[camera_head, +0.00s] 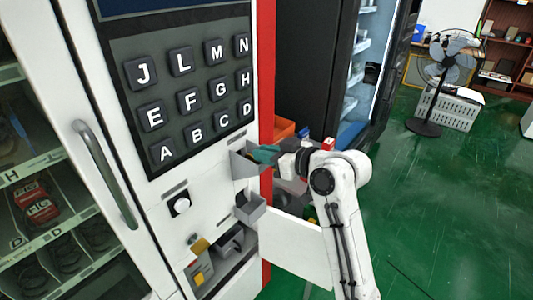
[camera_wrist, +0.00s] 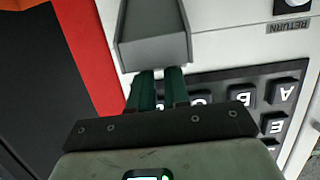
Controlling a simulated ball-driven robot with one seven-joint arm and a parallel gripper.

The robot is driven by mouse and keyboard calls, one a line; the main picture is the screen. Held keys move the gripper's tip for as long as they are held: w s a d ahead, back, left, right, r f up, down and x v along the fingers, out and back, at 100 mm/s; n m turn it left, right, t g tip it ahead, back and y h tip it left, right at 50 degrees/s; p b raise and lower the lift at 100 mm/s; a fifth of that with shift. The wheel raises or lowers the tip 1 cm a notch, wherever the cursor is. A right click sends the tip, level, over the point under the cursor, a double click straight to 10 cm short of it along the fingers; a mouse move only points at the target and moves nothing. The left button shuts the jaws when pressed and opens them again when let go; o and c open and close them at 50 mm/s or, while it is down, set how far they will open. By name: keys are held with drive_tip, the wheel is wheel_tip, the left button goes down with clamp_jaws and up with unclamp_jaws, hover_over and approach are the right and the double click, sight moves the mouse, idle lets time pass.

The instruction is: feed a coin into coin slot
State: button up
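I cannot make out the coin slot for sure.
The lettered keypad (camera_head: 190,95) is left of my gripper. Below are a round knob (camera_head: 180,205), a lower grey box (camera_head: 251,209) and a yellow part (camera_head: 199,245). A white panel (camera_head: 296,246) juts out. A fan (camera_head: 438,80) stands on open green floor at right.

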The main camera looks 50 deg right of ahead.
drive_tip(key=o, duration=0.3)
drive_tip(key=v, duration=1)
drive_tip(key=shift+s, duration=0.35)
idle(0.8)
